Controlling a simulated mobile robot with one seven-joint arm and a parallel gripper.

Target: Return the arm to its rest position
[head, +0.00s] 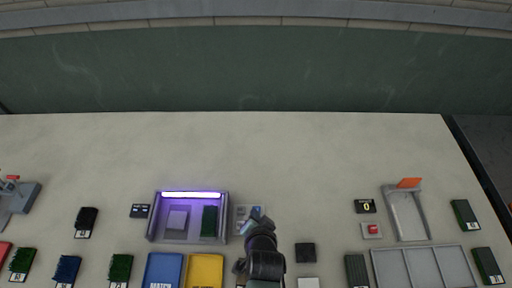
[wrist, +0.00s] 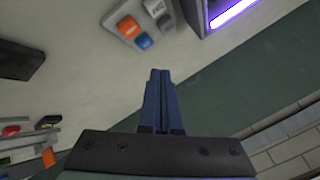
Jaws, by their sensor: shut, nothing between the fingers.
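My gripper (wrist: 156,78) is shut, with its two blue fingers together and nothing between them in the wrist view. In the head view my arm rises from the bottom middle, and the gripper (head: 256,222) is in front of a small panel (head: 242,214) right of the purple-lit box, partly hiding it. In the wrist view this panel (wrist: 126,28) shows orange, blue and grey buttons, apart from the fingers.
The purple-lit box (head: 151,226) stands left of my gripper. Blue (head: 164,268) and yellow (head: 205,270) trays sit in front of it. Several turf samples, a red button (head: 373,230) and a divided grey tray (head: 424,249) are around. The table's back half (head: 250,150) is clear.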

